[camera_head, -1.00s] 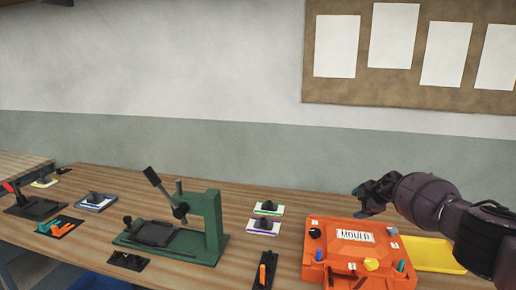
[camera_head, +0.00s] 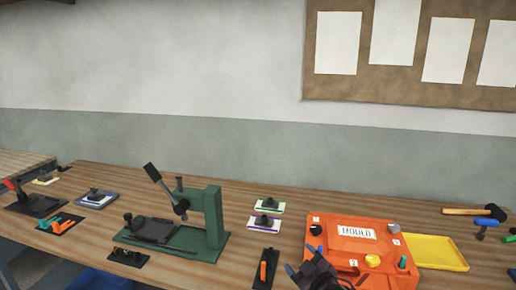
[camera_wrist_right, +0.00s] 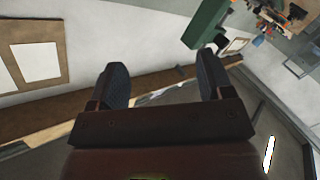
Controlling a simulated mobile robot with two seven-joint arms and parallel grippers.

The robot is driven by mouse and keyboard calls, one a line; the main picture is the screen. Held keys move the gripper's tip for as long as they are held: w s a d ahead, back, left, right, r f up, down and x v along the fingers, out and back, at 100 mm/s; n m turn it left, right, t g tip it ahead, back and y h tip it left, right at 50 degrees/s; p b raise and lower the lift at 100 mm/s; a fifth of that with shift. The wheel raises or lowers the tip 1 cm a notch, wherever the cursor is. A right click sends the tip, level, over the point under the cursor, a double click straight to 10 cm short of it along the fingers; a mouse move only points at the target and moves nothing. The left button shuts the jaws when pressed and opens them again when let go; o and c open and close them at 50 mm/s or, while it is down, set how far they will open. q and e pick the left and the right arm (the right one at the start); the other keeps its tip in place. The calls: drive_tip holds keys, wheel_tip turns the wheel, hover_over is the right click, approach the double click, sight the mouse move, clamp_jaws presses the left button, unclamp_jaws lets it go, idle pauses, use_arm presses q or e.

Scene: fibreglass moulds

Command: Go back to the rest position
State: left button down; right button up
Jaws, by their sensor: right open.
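My right gripper (camera_head: 300,272) shows at the bottom of the head view, in front of the left front part of the orange mould box (camera_head: 338,231) and covering part of it. In the right wrist view its two dark fingers (camera_wrist_right: 162,84) are spread apart with nothing between them. The orange box has a label reading MOULD and several coloured knobs on top. My left gripper is in neither view.
A green press (camera_head: 215,215) stands mid-table. Two small blocks on pads (camera_head: 266,206) lie between it and the box. A yellow tray (camera_head: 440,252) is right of the box, with a hammer (camera_head: 472,211) beyond. A black holder with an orange tool (camera_head: 264,268) lies near the front edge.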

drive_tip(key=s+d+f+m+g+h, duration=0.1)
drive_tip(key=s+d+f, duration=0.4)
drive_tip(key=s, duration=0.5)
drive_tip(key=s+d+f+m+g+h+b, duration=0.1)
drive_tip(key=s+d+f+m+h, duration=0.2)
drive_tip(key=s, duration=0.8)
drive_tip(key=s+d+f+m+g+h, duration=0.2)
drive_tip(key=s+d+f+m, duration=0.4)
drive_tip(key=s, duration=0.5)
wheel_tip(320, 180, down, 3)
drive_tip(key=shift+s+d+f+m+h, duration=0.2)
drive_tip(key=shift+d+m+h, duration=0.15)
drive_tip(key=shift+d, duration=0.65)
